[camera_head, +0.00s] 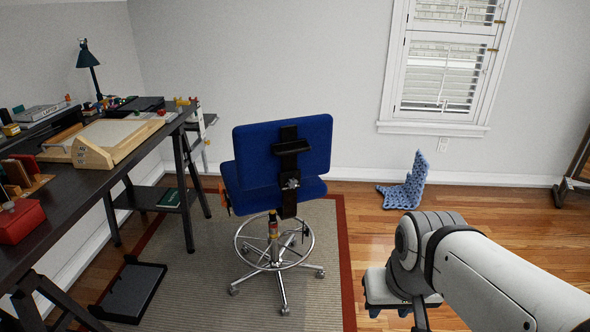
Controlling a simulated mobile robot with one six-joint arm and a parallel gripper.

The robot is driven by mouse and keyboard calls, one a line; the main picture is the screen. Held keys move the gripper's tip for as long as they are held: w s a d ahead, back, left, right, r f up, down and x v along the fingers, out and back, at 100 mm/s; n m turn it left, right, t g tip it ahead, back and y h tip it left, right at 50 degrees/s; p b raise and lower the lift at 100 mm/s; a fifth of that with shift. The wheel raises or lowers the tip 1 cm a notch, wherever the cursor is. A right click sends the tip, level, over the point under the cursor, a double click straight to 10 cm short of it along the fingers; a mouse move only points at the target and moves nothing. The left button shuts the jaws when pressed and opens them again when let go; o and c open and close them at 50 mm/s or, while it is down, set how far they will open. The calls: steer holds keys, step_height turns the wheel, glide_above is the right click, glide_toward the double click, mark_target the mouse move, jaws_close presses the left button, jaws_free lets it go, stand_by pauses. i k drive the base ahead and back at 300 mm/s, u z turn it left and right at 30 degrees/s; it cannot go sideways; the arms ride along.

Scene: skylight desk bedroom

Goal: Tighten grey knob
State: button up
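A blue office chair (283,150) stands on the rug with its back toward me. A small grey knob (290,184) sits on the black bracket (289,160) at the rear of the backrest, low down near the seat. My arm comes in from the lower right. Its end, my gripper (390,306), shows partly behind my arm links, low over the wood floor. It is well to the right of the chair and apart from the knob. Its fingers are too small and hidden to tell whether they are open.
A dark desk (75,195) with a drawing board, red box (20,221) and lamp (88,68) fills the left. A black tray (130,290) lies on the floor. A blue patterned object (408,186) stands by the wall. Floor between chair and arm is clear.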

mark_target(293, 183)
steer(key=u, duration=0.05)
steer(key=i, duration=0.95)
steer(key=z, duration=0.05)
